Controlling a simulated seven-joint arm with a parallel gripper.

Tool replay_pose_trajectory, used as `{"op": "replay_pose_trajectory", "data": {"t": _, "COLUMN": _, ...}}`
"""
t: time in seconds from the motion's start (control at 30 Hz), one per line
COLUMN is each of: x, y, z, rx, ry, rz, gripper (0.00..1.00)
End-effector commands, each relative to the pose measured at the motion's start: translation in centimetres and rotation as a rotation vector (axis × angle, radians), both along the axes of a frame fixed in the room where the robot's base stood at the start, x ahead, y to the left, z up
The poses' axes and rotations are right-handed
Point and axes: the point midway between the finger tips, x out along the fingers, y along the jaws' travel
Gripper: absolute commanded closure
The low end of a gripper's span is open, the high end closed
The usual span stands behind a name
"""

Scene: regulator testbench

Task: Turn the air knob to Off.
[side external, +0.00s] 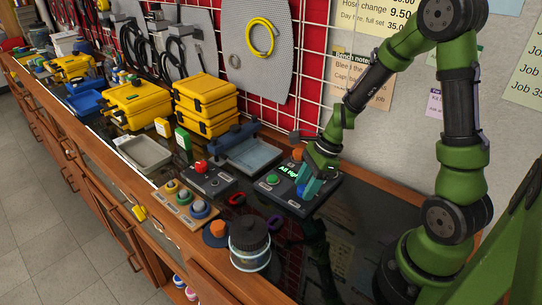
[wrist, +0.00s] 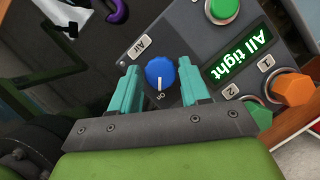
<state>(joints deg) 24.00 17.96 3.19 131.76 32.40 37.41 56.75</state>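The air knob (wrist: 161,72) is a round blue dial on a dark grey panel (wrist: 196,40), beside a plate marked "Air". Its white pointer line faces the "On" mark, toward the bottom of the wrist view. My gripper (wrist: 160,68) is open, with one teal finger on each side of the knob. A narrow gap shows between each finger and the knob. No "Off" mark is readable. In the side view my gripper (side external: 310,185) is low over the panel box (side external: 298,206), and the fingers mostly hide the knob.
A button box (side external: 207,182) and a dark-lidded jar (side external: 249,243) stand nearby. Dark bench top (side external: 350,235) lies clear to the right.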

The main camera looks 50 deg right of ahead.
Motion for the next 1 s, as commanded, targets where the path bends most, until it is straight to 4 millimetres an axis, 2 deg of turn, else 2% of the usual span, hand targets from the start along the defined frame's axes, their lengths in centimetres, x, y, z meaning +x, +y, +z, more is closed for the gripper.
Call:
{"op": "replay_pose_trajectory", "data": {"t": 0.03, "x": 0.00, "y": -0.01, "z": 0.02, "rx": 0.000, "ry": 0.000, "rz": 0.000, "gripper": 0.62}}
{"op": "replay_pose_trajectory", "data": {"t": 0.2, "x": 0.00, "y": -0.02, "z": 0.03, "rx": 0.000, "ry": 0.000, "rz": 0.000, "gripper": 0.89}}
{"op": "replay_pose_trajectory", "data": {"t": 0.23, "x": 0.01, "y": -0.01, "z": 0.03, "rx": 0.000, "ry": 0.000, "rz": 0.000, "gripper": 0.91}}
{"op": "replay_pose_trajectory", "data": {"t": 0.47, "x": 0.02, "y": -0.02, "z": 0.05, "rx": 0.001, "ry": 0.000, "rz": 0.020, "gripper": 0.91}}
{"op": "replay_pose_trajectory", "data": {"t": 0.67, "x": 0.10, "y": -0.07, "z": 0.07, "rx": 0.001, "ry": 0.000, "rz": 0.104, "gripper": 0.91}}
{"op": "replay_pose_trajectory", "data": {"t": 1.0, "x": 0.26, "y": -0.12, "z": 0.05, "rx": 0.001, "ry": 0.000, "rz": 0.394, "gripper": 0.91}}
